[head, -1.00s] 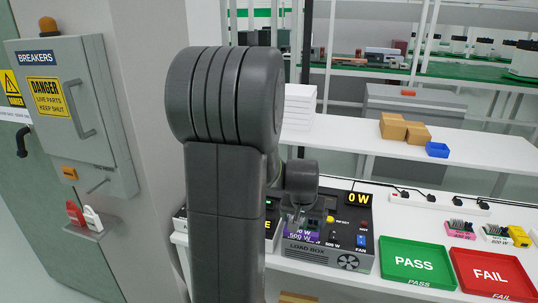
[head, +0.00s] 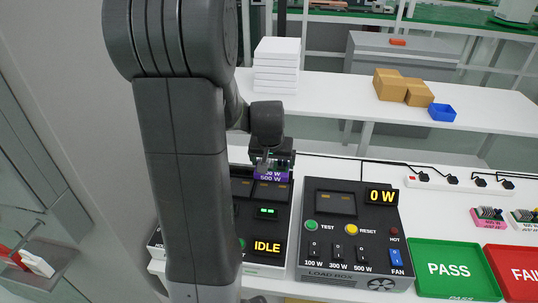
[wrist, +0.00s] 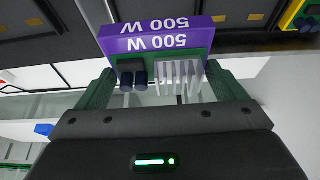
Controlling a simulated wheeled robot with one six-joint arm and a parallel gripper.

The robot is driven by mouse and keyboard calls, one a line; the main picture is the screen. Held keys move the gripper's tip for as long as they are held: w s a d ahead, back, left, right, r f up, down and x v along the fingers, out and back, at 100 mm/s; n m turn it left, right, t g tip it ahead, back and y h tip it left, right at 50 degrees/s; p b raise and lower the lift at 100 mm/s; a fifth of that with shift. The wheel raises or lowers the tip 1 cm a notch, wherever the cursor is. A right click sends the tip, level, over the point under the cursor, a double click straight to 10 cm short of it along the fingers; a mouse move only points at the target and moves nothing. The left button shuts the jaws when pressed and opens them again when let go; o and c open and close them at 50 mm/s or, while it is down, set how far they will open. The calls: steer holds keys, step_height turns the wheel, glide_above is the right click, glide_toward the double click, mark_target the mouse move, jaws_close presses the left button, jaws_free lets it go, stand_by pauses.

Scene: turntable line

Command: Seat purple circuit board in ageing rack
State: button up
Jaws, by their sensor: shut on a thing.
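The purple circuit board (head: 271,174) is held in my gripper (head: 268,158); its purple edge reads 500 W. In the wrist view the board (wrist: 156,38) sits between two green-sided fingers of my gripper (wrist: 160,82), with dark capacitors and a pale finned heat sink showing. In the head view it appears over the back right part of a black unit with an IDLE display (head: 267,247), probably the ageing rack, whose slots show at its top. I cannot tell whether the board touches the unit. My arm hides the unit's left part.
The LOAD BOX (head: 350,235) stands just right of the IDLE unit, reading 0 W. Further right are the green PASS tray (head: 452,268), the red FAIL tray (head: 512,268) and a pink board (head: 489,217). A power strip (head: 459,183) lies behind. White bench between is clear.

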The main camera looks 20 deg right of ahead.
steer(key=shift+f+b, duration=1.55)
steer(key=shift+f, duration=0.75)
steer(key=shift+f+b, duration=0.7)
steer(key=shift+f, duration=0.05)
steer(key=shift+s+f+b, duration=0.1)
steer(key=shift+f+b, duration=0.6)
steer(key=shift+b, duration=0.2)
steer(key=o, duration=0.8)
steer(key=shift+o, duration=0.2)
steer(key=v, duration=1.4)
